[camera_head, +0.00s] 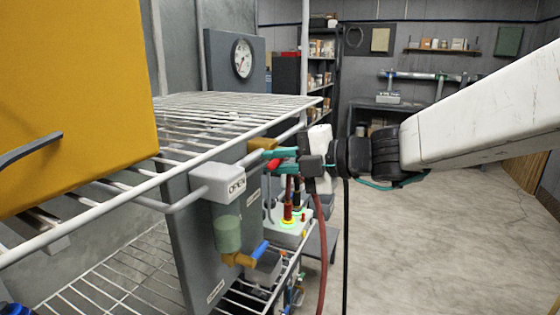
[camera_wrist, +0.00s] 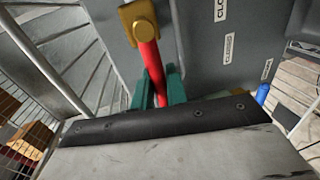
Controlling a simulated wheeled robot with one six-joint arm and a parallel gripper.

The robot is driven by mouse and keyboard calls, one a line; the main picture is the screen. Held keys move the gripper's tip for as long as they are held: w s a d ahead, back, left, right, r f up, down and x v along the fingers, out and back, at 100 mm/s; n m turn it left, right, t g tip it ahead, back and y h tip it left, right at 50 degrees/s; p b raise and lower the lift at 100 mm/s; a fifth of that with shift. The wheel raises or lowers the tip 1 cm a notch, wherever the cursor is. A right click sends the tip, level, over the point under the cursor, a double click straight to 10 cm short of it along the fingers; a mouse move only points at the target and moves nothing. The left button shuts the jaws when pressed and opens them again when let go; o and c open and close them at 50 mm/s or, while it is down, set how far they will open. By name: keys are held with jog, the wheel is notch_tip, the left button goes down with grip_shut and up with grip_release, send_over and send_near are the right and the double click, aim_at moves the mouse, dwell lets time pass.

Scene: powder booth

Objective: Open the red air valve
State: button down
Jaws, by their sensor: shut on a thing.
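The red air valve handle (camera_wrist: 149,62) runs down from a brass valve body (camera_wrist: 139,22) in the wrist view. Its lower end lies between the teal fingers of my gripper (camera_wrist: 156,90), which are shut on it. In the head view, my gripper (camera_head: 280,159) reaches in from the right, and a bit of the red handle (camera_head: 272,165) shows at its fingertips. The brass valve body (camera_head: 262,144) sits just behind, on the grey panel. The fingers hide part of the handle. "CLOSED" labels (camera_wrist: 228,45) are on the panel in the wrist view.
A white wire shelf (camera_head: 215,110) with a yellow box (camera_head: 75,100) stands at left. A red hose (camera_head: 322,250) hangs below. The floor at right is clear.

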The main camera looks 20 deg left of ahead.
jog(key=c, duration=1.5)
grip_release()
jog(key=v, duration=0.7)
jog(key=shift+d+r, duration=0.15)
jog(key=shift+d, duration=0.25)
